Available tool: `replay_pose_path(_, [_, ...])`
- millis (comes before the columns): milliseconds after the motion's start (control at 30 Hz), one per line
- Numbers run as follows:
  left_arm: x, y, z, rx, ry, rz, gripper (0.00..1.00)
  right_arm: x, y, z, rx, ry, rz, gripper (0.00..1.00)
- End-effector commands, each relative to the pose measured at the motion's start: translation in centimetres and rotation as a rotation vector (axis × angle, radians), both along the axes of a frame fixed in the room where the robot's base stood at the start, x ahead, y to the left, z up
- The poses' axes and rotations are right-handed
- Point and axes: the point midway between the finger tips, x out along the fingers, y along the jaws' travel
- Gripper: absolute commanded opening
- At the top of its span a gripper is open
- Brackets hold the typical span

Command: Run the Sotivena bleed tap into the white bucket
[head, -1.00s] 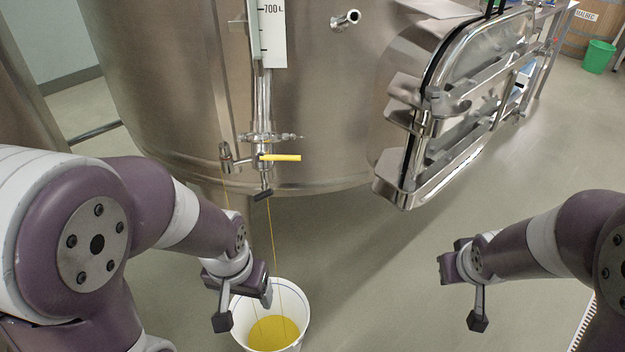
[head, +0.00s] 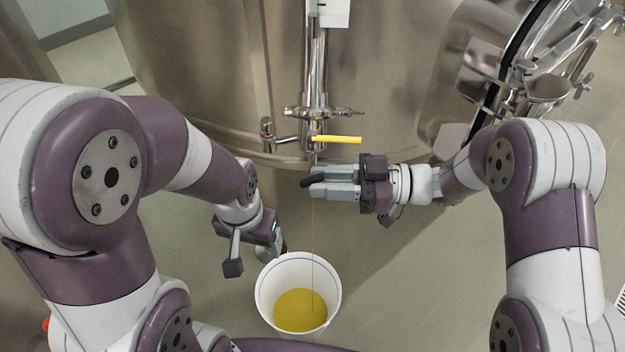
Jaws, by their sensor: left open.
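The tap (head: 313,125) hangs under the level gauge on the steel vat, with a yellow lever (head: 337,139) pointing right. A small black handle (head: 311,182) is at its lower end. A thin yellow stream (head: 313,250) falls from there into the white bucket (head: 263,290), which stands on the floor with yellow liquid (head: 300,311) in it. My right gripper (head: 325,181) has its fingertips at the black handle; whether they grip it is unclear. My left gripper (head: 275,240) is open and empty, just above and left of the bucket rim. No Sotivena label is readable.
A small side tap (head: 267,132) sticks out left of the main tap. The steel vat (head: 210,80) fills the back, with its manway door (head: 510,75) at the upper right. The floor right of the bucket is clear.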

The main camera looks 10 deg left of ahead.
Motion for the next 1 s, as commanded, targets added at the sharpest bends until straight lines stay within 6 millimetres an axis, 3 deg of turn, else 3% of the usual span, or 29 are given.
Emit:
replay_pose_path(200, [0.0, 0.0, -0.4, 0.000, 0.000, 0.000, 0.74, -0.4, 2.4, 0.0, 0.000, -0.001, -0.001, 0.28])
replay_pose_path(467, [0.0, 0.0, -0.3, 0.000, 0.000, 0.000, 0.74, -0.4, 2.5, 0.1, 0.000, -0.001, -0.002, 0.28])
replay_pose_path(533, [0.0, 0.0, -0.3, 0.000, 0.000, 0.000, 0.74, -0.4, 2.5, 0.1, 0.000, -0.001, -0.002, 0.05])
replay_pose_path(567, [0.0, 0.0, -0.3, 0.000, 0.000, 0.000, 0.74, -0.4, 2.5, 0.1, 0.000, -0.001, -0.002, 0.00])
replay_pose_path(700, [0.0, 0.0, -0.1, 0.000, 0.000, 0.000, 0.74, -0.4, 2.5, 0.2, -0.004, -0.002, -0.002, 0.00])
replay_pose_path(767, [0.0, 0.0, 0.8, 0.000, 0.000, 0.000, 0.74, -0.4, 2.5, 0.6, -0.023, -0.004, -0.002, 0.00])
replay_pose_path(1000, [0.0, 0.0, 7.6, 0.000, -0.001, 0.000, 0.74, -0.4, 2.5, 1.6, -0.222, -0.037, -0.001, 0.00])
